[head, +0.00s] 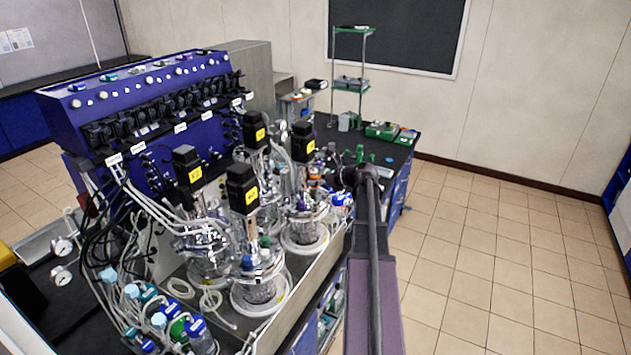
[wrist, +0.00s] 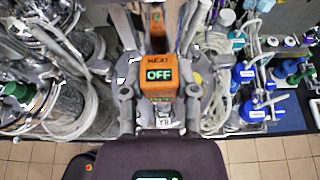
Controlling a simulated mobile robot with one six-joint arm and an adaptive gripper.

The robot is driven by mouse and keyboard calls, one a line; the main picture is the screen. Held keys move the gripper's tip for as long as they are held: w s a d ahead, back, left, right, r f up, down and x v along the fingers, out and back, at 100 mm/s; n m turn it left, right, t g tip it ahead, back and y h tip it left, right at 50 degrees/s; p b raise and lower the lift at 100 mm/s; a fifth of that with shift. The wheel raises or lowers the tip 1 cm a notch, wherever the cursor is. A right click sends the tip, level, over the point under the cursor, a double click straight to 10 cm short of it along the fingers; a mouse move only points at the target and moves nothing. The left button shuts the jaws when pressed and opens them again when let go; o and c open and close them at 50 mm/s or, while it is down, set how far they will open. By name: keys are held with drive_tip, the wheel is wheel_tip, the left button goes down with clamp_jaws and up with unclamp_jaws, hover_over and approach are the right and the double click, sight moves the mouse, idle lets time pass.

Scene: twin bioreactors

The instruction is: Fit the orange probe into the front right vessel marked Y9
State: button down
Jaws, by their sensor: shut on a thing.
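My gripper (wrist: 160,95) is shut on the orange probe (wrist: 160,84). That glass vessel has a black motor (head: 302,140) with a yellow label too small to read. It appears to be the front right one. In the wrist view a glass vessel (wrist: 62,105) with metal fittings stands to the left of the gripper, apart from the probe.
Another front vessel (head: 262,292) stands nearer in the head view, with more vessels behind. Tubes (wrist: 212,95) and blue-capped bottles (wrist: 250,108) crowd the right of the gripper. A purple control cabinet (head: 150,100) stands behind. The tiled floor (head: 480,260) is clear.

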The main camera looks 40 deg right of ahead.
sight(316, 199)
drive_tip(key=shift+f+b, duration=2.9)
drive_tip(key=shift+b, duration=0.05)
idle(3.1)
drive_tip(key=shift+c, duration=1.5)
unclamp_jaws()
drive_tip(key=shift+r, duration=0.1)
